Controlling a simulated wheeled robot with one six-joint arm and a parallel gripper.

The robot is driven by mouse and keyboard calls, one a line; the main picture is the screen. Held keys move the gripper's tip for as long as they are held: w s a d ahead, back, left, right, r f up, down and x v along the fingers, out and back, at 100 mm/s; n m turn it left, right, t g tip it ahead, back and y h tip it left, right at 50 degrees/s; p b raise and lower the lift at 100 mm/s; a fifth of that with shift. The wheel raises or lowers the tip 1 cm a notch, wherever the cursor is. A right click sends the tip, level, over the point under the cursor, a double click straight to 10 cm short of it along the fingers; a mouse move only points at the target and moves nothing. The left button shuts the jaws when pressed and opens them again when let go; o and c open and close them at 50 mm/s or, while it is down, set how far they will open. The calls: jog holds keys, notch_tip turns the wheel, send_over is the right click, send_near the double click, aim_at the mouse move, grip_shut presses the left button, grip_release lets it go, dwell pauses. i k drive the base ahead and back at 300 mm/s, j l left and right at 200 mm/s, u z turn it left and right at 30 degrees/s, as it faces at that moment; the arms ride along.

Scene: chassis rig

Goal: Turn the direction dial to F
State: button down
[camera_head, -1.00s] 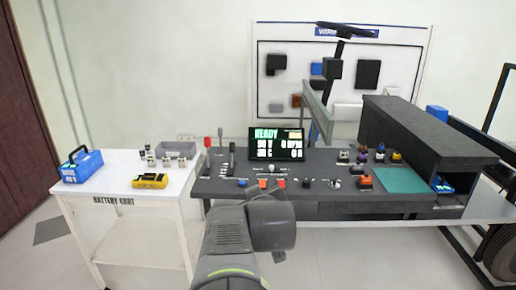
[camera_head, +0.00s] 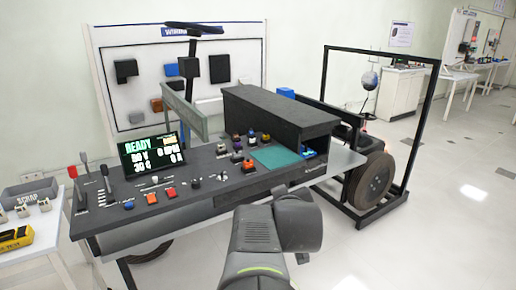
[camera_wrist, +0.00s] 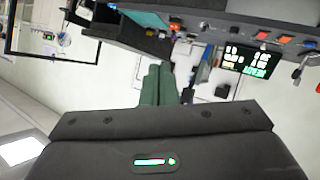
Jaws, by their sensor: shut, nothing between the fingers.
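The dark console (camera_head: 150,215) stands left of centre in the head view, with a lit screen (camera_head: 152,155) reading READY. The letters around the knobs are too small to read, so I cannot tell which is the direction dial. In the wrist view the console's screen (camera_wrist: 245,60) appears upside down at top right. My gripper (camera_wrist: 158,85) shows there with its two green fingers together and empty, apart from the controls. In the head view my arm hides it.
A white cart with a yellow battery (camera_head: 15,238) and a grey scrap bin (camera_head: 30,192) stands at left. A black box housing (camera_head: 280,120) sits on the console's right. A black frame (camera_head: 385,125) with a wheel stands further right. Floor at right is clear.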

aim_at(196, 184)
jog(key=i+j+u, duration=0.2)
jog(key=i+j, duration=0.3)
jog(key=j, duration=0.2)
jog(key=i+j+u, duration=0.2)
jog(key=i+j, duration=0.35)
